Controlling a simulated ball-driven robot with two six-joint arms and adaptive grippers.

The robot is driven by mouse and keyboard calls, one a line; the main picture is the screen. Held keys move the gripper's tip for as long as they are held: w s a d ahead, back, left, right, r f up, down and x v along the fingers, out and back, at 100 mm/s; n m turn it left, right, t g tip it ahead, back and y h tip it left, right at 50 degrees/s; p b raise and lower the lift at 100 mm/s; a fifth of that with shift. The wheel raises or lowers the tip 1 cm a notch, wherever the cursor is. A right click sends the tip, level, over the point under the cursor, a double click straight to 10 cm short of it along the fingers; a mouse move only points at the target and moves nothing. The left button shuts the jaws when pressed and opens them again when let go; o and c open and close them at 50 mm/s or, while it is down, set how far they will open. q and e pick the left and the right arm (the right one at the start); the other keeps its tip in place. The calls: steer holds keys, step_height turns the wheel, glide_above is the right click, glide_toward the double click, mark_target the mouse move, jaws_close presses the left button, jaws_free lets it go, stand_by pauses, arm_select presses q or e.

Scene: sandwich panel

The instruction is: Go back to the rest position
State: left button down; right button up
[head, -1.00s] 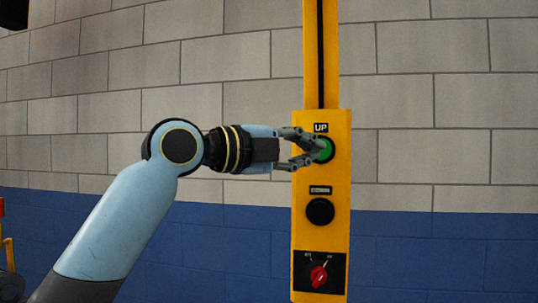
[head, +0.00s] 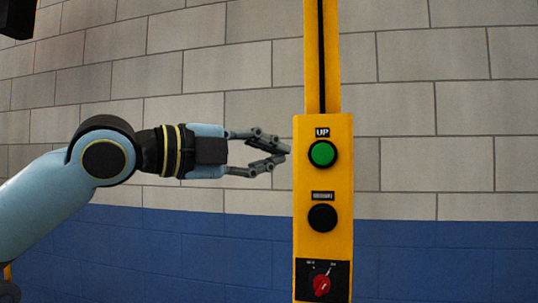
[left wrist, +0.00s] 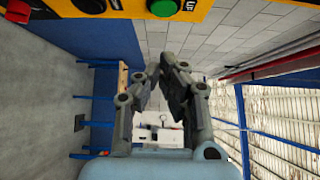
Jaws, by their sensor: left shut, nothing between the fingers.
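My left gripper (head: 284,152) is in the head view, left of the yellow control panel (head: 343,190) and apart from it. Its fingers are shut with their tips together, and nothing is between them. In the left wrist view the gripper (left wrist: 166,66) points toward the top of the picture, where the panel (left wrist: 125,8) shows. The panel carries a green UP button (head: 321,153), a black button (head: 322,217) below it and a red rotary switch (head: 321,285) at the bottom. My right gripper is in neither view.
A wall of grey blocks (head: 440,110) with a blue lower band (head: 430,255) stands behind the panel. The left wrist view also shows a blue-legged bench (left wrist: 122,105) and a bright window side (left wrist: 275,125).

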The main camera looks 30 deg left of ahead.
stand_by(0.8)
